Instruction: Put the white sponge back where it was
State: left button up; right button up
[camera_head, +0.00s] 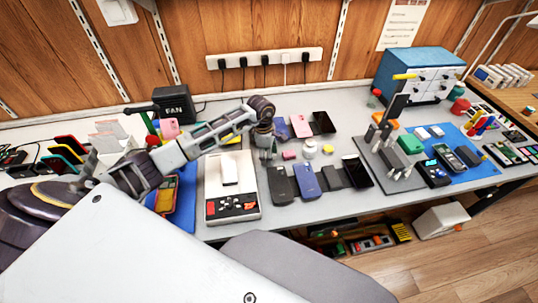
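A white block (230,168), which looks like the white sponge, lies on the pale top of a flat device (232,197) with a black front panel. My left arm reaches in from the left, across the table above the device. My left gripper (267,153) points down to the right of the white block, apart from it, just behind the dark phones. Its fingers are small and dark here, so I cannot tell whether they are open or shut. I see nothing clearly held in it. My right gripper does not show.
Several phones lie right of the device, including a blue one (308,181). A white jar (310,148) and a pink block (289,155) stand near my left gripper. A grey stand board (385,185) and blue mat (470,168) fill the right. A black FAN box (172,102) stands behind.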

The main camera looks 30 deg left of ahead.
pick_arm(q)
jog(key=shift+r, duration=0.45)
notch_tip(320, 180, up, 11)
jog(key=a, duration=0.1)
jog(key=shift+s+a, duration=0.15)
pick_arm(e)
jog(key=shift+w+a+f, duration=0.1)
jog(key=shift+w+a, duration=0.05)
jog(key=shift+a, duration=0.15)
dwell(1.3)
